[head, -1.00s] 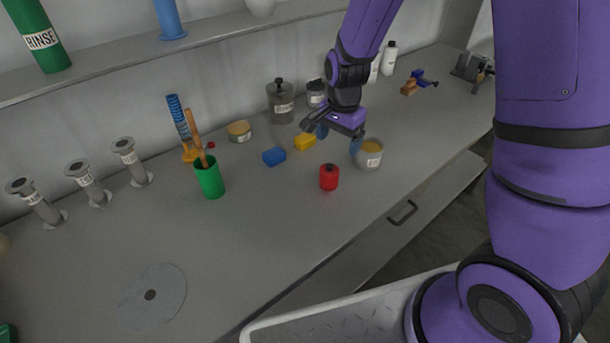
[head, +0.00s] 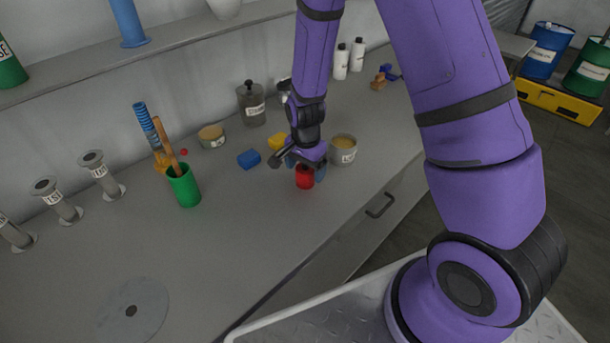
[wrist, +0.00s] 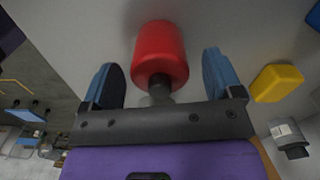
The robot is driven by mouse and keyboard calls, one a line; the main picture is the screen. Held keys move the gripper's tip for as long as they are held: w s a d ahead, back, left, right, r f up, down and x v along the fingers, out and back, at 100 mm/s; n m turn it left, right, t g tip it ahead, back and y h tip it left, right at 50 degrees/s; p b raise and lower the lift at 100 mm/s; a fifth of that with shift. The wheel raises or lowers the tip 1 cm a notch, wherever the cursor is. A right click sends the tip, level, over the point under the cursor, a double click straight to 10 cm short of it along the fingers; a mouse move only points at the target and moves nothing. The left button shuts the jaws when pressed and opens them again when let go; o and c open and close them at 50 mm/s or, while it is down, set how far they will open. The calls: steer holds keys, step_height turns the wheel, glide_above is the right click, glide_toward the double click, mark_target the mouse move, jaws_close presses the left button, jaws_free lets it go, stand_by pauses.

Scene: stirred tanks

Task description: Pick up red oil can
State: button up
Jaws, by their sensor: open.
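The red oil can (head: 305,178) stands on the grey bench near its front edge. In the wrist view, the can (wrist: 160,52) shows its red body, with a dark top toward my palm. My gripper (head: 304,165) is open and directly over the can in the head view, hiding its top. In the wrist view, the two blue fingertips of my gripper (wrist: 161,80) stand on either side of the can, with a gap on each side. No contact shows.
A tin with yellowish contents (head: 343,150) stands close to the right of the can. A yellow block (head: 277,142) and a blue block (head: 249,159) lie to its left. A green cup with tools (head: 184,188) stands further left. The bench front-left is mostly clear.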

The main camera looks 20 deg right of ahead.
steer(key=shift+f, duration=1.15)
steer(key=shift+c, duration=0.4)
steer(key=c, duration=1)
steer(key=shift+r, duration=0.15)
